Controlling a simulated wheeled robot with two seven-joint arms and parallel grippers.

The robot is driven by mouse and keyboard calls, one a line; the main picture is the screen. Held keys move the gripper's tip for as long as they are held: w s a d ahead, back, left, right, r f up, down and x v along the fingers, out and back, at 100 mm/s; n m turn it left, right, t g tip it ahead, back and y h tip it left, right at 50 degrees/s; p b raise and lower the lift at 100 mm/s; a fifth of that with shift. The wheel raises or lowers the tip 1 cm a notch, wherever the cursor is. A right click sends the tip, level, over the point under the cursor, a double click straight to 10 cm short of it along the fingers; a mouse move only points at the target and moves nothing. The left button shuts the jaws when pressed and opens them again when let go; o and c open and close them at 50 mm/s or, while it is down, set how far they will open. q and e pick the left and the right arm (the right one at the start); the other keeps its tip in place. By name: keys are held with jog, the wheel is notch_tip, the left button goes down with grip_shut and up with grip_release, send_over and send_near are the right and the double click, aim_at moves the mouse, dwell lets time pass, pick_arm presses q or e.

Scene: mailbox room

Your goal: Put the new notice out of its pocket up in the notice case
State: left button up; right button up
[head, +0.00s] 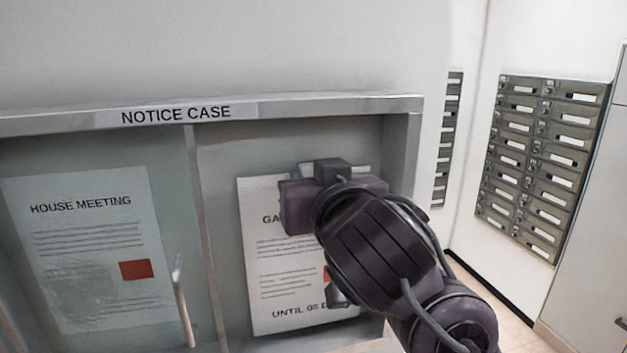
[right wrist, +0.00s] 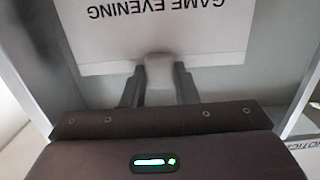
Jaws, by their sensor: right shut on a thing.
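The notice case (head: 270,106) is a grey wall frame with its name along the top. My right gripper (right wrist: 160,85) reaches into its right half, shut on a small pale block (right wrist: 158,70) at the upper edge of the white "GAME EVENING" notice (head: 285,265). That notice hangs almost upright against the back and reads "UNTIL 05 D…" at the bottom; my gripper covers part of it. It appears upside down in the right wrist view (right wrist: 165,35). I cannot tell whether the block is a magnet or a tab. My left gripper is not in view. I see no pocket.
A "HOUSE MEETING" notice (head: 95,250) with a red square hangs in the left half. A slim handle (head: 183,305) stands near the middle divider (head: 195,180). The case's right side wall (head: 402,150) is close to my right arm. Mailboxes (head: 540,160) are on the wall at right.

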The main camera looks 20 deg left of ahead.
jog(key=shift+w+a, duration=0.4)
jog(key=shift+w, duration=0.2)
dwell(0.7)
jog(key=o, duration=1.1)
jog(key=shift+s+d, duration=0.15)
jog(key=shift+s, duration=0.05)
